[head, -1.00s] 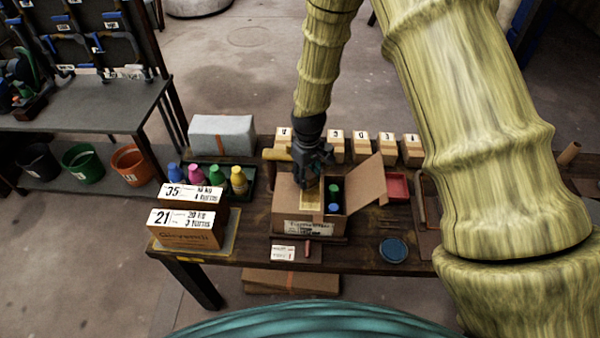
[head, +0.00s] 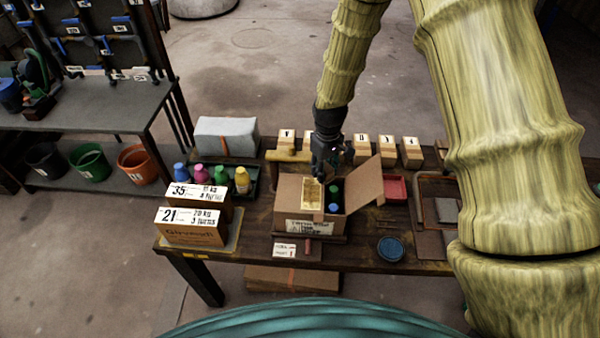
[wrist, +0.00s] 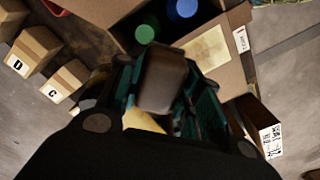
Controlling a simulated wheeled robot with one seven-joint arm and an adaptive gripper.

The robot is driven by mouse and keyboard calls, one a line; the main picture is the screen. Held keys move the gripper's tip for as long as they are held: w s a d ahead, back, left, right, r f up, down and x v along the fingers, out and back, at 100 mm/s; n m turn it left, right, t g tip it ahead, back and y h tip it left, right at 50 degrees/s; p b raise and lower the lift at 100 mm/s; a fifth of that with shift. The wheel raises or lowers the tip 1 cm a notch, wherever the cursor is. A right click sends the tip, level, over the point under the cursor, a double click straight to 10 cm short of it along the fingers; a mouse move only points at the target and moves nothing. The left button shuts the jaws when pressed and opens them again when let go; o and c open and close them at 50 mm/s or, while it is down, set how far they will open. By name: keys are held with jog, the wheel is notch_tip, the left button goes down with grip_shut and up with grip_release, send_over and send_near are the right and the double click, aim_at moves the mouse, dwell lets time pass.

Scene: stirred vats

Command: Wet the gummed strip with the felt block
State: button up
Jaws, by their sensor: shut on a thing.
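An open cardboard carton (head: 295,188) stands mid-table. Its near-left flap bears a pale yellow rectangle (head: 312,194), which looks like the gummed strip; it also shows in the wrist view (wrist: 205,55). My gripper (head: 320,174) is at the carton's far edge, just beyond the strip. In the wrist view my gripper is shut on a brown-grey rounded block (wrist: 163,75), apparently the felt block. Its underside is hidden, so I cannot tell whether it touches anything. Green-capped (head: 334,190) and blue-capped (head: 333,208) bottles stand in the carton.
The carton's right flap (head: 366,186) sticks up and outward. A red tray (head: 395,187) and round blue dish (head: 390,248) lie right. Several lettered boxes (head: 361,150) line the back. Coloured bottles (head: 242,181) and numbered boxes (head: 190,228) stand left. The table's front middle is partly clear.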

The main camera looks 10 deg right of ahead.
jog(key=shift+r+p, duration=0.9)
jog(key=shift+r, duration=0.85)
